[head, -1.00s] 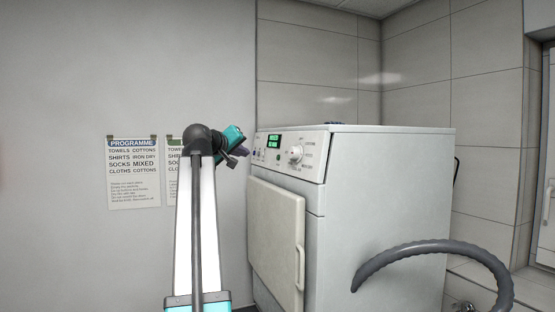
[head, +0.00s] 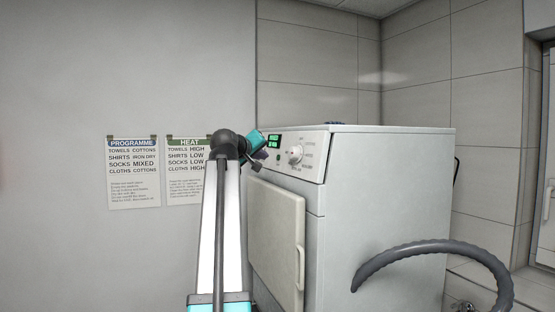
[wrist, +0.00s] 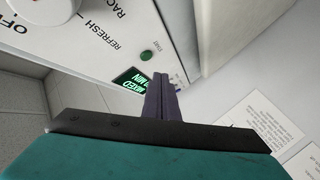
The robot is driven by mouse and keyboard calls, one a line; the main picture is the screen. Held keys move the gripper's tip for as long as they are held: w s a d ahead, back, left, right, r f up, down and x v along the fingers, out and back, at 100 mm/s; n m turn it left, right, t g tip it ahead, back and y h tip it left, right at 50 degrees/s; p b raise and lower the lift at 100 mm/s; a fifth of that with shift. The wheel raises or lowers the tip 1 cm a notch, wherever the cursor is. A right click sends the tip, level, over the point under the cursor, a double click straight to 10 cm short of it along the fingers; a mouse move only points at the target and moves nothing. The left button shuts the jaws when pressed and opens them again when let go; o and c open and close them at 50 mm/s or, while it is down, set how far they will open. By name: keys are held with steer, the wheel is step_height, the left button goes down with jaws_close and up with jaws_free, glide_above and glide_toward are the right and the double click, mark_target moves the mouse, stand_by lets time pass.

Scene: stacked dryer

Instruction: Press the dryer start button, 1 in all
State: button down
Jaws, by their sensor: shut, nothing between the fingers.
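The white dryer's control panel (head: 312,150) faces left in the head view, with a green-lit display (head: 274,141) and a round knob (head: 296,154). Tiny print beside the button looks like "Start". My gripper (wrist: 161,78) is shut and empty. Its dark fingertips show beside the display, just below the button in the picture, and partly hide the panel edge. I cannot tell whether they touch the panel.
The dryer door (head: 275,240) with its vertical handle is below the panel. A grey hose (head: 440,247) curves at the right. Two posters, PROGRAMME (head: 133,175) and HEAT (head: 188,172), hang on the left wall. Tiled walls stand behind the dryer.

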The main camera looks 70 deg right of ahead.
steer(key=shift+s+d+f, duration=0.2)
steer(key=shift+s+d, duration=0.4)
steer(key=shift+s, duration=0.15)
